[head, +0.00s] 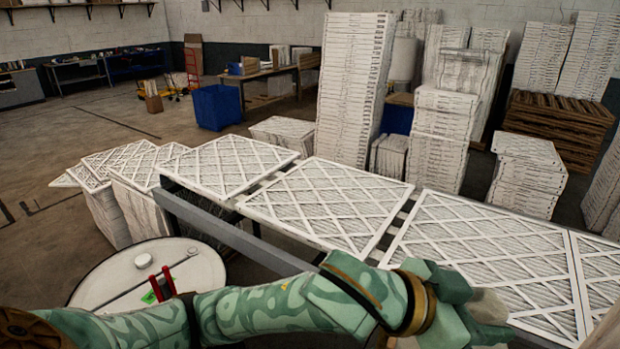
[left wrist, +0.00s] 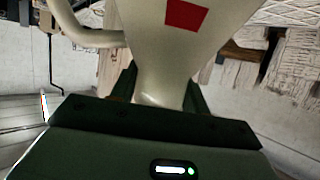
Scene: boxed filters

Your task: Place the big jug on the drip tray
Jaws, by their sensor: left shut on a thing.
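The big jug (left wrist: 165,45) fills the top middle of the left wrist view. It is cream-coloured, with a red square on its side, a curved handle at the left and a narrow part between my fingers. My left gripper (left wrist: 160,92) is dark green and shut on this narrow part. In the head view my left gripper (head: 475,308) is at the lower right, above the filter panels, with a small beige patch beside it. The rest of the jug is hidden or out of frame there. I cannot make out a drip tray. My right gripper is not in view.
White lattice filter panels (head: 318,200) lie in a row across the middle. A round white drum top (head: 140,275) with red handles stands at the lower left. Tall filter stacks (head: 350,95) and a blue bin (head: 216,107) stand behind.

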